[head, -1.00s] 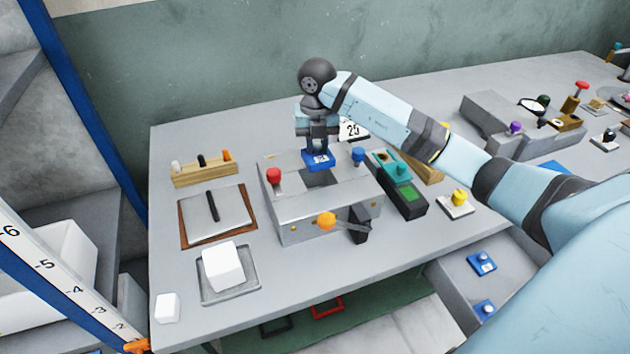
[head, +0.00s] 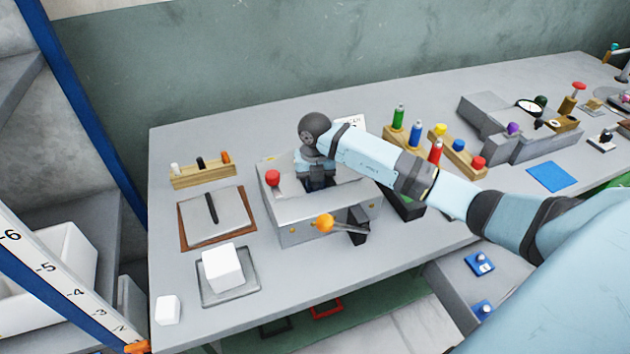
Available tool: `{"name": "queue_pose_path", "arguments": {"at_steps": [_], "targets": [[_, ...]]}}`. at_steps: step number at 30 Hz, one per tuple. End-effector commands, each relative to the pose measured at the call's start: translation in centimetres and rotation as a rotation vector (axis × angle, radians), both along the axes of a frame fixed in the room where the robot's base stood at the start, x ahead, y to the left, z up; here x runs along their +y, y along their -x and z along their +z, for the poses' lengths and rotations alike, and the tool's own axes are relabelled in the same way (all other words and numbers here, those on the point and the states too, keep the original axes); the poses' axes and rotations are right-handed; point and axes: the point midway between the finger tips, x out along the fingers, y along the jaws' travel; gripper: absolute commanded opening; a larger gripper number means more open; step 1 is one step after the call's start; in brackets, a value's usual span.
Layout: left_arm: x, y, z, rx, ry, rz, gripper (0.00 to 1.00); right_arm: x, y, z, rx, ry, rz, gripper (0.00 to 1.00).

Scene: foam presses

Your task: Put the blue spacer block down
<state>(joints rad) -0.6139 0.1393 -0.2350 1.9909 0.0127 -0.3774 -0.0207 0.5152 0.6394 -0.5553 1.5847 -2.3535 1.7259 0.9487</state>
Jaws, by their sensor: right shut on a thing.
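My right gripper (head: 318,187) points down into the top opening of the grey metal press (head: 308,220). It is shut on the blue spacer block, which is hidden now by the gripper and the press. I cannot tell whether the block touches the press floor. The press has a red button (head: 273,177) on its left and an orange ball-ended lever (head: 324,223) in front. My left gripper is not in view.
A clipboard-like board (head: 232,222) and a wooden rack (head: 202,176) lie to the left. Blue blocks (head: 480,263) sit on the lower right surface. Bottles (head: 398,117) stand behind my arm.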

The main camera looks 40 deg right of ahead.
Motion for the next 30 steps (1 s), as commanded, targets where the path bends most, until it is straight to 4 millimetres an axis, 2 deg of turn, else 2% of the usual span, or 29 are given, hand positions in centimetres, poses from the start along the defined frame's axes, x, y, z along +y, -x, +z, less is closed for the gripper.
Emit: {"name": "queue_pose_path", "arguments": {"at_steps": [4,5,6,14,18,23,30], "targets": [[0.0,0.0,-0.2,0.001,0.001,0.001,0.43,0.0,0.0,-0.3,0.000,0.000,0.000,0.00],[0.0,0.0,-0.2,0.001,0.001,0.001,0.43,0.0,0.0,-0.4,0.000,0.000,0.000,0.25],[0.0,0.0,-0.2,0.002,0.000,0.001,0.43,0.0,0.0,-0.3,0.000,0.000,0.000,0.33],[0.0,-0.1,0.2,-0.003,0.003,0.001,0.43,0.0,0.0,-0.2,0.001,0.000,0.000,0.33],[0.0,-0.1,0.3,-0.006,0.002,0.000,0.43,0.0,0.0,0.7,-0.001,0.000,0.001,0.33],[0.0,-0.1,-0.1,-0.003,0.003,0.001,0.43,-0.1,-0.1,3.5,-0.004,0.001,0.001,0.33],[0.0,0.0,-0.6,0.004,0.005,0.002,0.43,0.0,-0.1,8.7,-0.004,0.001,0.001,0.33]]}}
